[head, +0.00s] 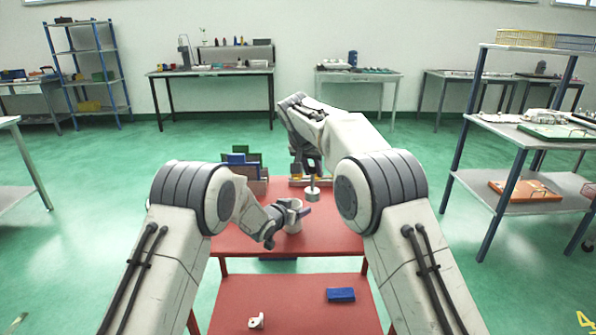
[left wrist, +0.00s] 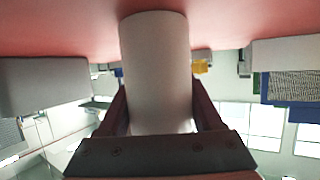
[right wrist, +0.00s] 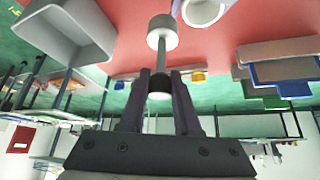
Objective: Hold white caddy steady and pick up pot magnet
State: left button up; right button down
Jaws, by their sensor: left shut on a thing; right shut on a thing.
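The white caddy (head: 296,218), a plain upright cylinder, stands on the red table. It fills the middle of the left wrist view (left wrist: 156,70), and its open rim shows at the top of the right wrist view (right wrist: 203,9). My left gripper (head: 291,214) is shut on it, one finger on each side. The pot magnet (head: 312,195) is a pale disc on a thin stem with a dark knob. In the right wrist view (right wrist: 162,36) my right gripper (right wrist: 160,84) is shut on the knob. The magnet hangs disc-down behind the caddy; I cannot tell whether it touches the table.
A rack with blue and green boards (head: 242,163) stands at the table's back left. A grey bin (right wrist: 68,28) shows in the right wrist view. A blue block (head: 341,295) and a small white part (head: 256,321) lie on the lower shelf. The table's front is clear.

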jog(key=d, duration=1.2)
jog(key=shift+d, duration=0.15)
jog(key=shift+r, duration=0.1)
pick_arm(q)
jog(key=o, duration=1.5)
jog(key=shift+s+r, duration=0.1)
